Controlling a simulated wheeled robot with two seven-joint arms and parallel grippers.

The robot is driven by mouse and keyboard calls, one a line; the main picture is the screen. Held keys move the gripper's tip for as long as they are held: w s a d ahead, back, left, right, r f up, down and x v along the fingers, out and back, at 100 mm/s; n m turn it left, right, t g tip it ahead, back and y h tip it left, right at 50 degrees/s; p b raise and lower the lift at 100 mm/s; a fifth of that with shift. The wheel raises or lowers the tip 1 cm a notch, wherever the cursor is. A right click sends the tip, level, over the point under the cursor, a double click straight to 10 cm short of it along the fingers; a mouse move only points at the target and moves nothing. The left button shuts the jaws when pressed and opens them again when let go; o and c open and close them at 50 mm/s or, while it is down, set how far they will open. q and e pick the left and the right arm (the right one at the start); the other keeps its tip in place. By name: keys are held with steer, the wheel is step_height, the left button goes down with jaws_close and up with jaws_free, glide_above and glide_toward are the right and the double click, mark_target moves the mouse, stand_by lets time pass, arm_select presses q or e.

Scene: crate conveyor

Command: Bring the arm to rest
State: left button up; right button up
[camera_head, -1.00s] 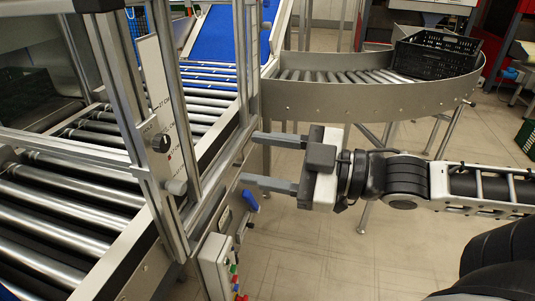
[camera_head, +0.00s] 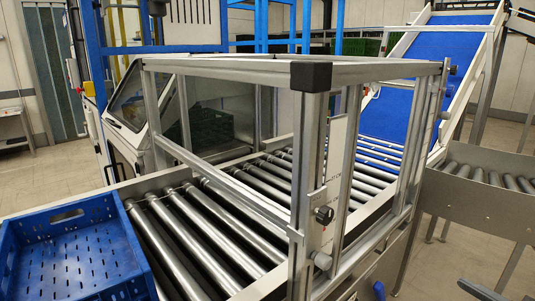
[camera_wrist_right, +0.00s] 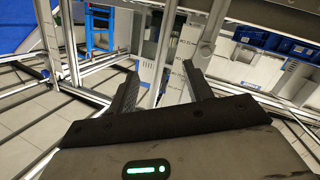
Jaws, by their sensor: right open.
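My right gripper (camera_wrist_right: 162,92) shows in the right wrist view with its two dark fingers spread apart and nothing between them. Behind the fingers are blurred metal frame posts and a pale panel. In the head view only a small grey piece (camera_head: 482,291), which looks like part of this gripper, shows at the bottom right edge; the rest of the arm is out of frame. My left gripper is in neither view.
A roller conveyor (camera_head: 215,235) runs under an aluminium frame (camera_head: 310,150). A blue crate (camera_head: 75,250) stands at its near left end. A blue belt incline (camera_head: 415,100) rises at the back right. A side roller section (camera_head: 480,205) is at the right. Pale floor lies beyond.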

steer(key=s+f+m+g+h, duration=0.35)
steer(key=f+m+h, duration=0.2)
steer(key=f, duration=1.35)
steer(key=s+a+f+g+y, duration=0.1)
steer(key=a+f, duration=0.3)
steer(key=a, duration=0.4)
steer(key=s+a+f+g+y, duration=0.1)
steer(key=a+f, duration=0.4)
steer(key=a, duration=0.3)
steer(key=shift+s+f+m, duration=0.2)
steer(key=shift+s+m, duration=0.15)
steer(key=shift+m, duration=0.1)
